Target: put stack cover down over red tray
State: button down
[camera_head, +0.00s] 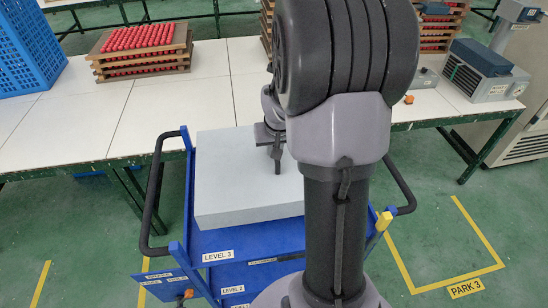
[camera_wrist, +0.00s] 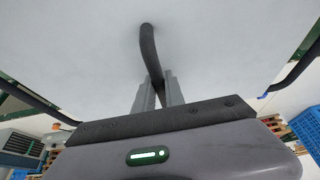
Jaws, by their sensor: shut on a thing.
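The stack cover (camera_head: 235,195) is a pale grey, box-like slab over the blue cart in the head view. My gripper (camera_head: 277,165) is at its top, partly behind my arm. In the wrist view my gripper (camera_wrist: 157,92) is shut on the cover's dark curved handle (camera_wrist: 147,45), and the pale cover top (camera_wrist: 220,45) fills much of the view. I cannot tell whether the cover rests on the cart or hangs just above it. A stack of wooden trays with red pieces, the top one a red tray (camera_head: 143,38), stands on the white table at the back left.
The blue cart (camera_head: 230,240) has dark side handles and labelled levels. The white table (camera_head: 190,95) has clear room in front of the tray stack. A blue crate (camera_head: 28,45) is at far left. More trays (camera_head: 435,40) and a grey device (camera_head: 485,70) are at right.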

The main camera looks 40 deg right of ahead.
jog(key=shift+r, duration=0.75)
notch_tip(320, 180, up, 9)
jog(key=p, duration=0.6)
jog(key=shift+p, duration=0.35)
